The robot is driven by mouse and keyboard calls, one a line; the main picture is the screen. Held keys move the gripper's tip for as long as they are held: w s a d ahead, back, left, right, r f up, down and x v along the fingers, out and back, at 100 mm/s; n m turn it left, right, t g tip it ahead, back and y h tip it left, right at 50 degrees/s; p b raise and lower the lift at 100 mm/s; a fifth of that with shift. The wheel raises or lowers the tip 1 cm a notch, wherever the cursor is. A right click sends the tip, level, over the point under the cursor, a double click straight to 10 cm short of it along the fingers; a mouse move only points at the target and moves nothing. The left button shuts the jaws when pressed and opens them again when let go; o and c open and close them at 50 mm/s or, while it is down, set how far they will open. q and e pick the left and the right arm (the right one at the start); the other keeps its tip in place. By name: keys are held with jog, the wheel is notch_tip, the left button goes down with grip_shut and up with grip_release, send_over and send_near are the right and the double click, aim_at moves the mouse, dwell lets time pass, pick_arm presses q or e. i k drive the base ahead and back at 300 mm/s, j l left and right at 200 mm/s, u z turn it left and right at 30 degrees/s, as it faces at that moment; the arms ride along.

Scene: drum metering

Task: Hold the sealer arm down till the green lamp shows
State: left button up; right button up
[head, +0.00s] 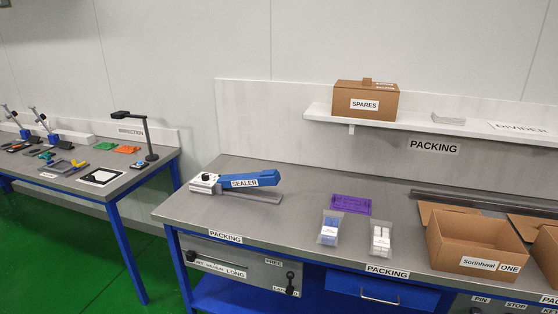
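The sealer (206,183) stands at the left part of the packing bench. Its blue sealer arm (251,180), labelled SEALER, is raised at a slant, apart from the grey lower bar (250,196). The white housing has a black knob on top. I cannot make out a lit green lamp on it; details are too small to tell. Neither of my grippers is in the head view.
An open carton (474,243) stands farther right. A SPARES box (365,101) sits on the shelf above. The inspection table (60,182) is at left, with a gap between.

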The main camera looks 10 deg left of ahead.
aim_at(267, 177)
jog(key=j+z, duration=0.25)
jog(key=z, duration=0.15)
jog(key=j+z, duration=0.25)
jog(key=z, duration=0.2)
jog(key=j+z, duration=0.1)
jog(key=j, duration=0.55)
jog(key=k+j+z, duration=0.15)
jog(key=j, duration=0.5)
jog(key=j+z, duration=0.1)
jog(key=j, duration=0.5)
jog(key=k, duration=0.05)
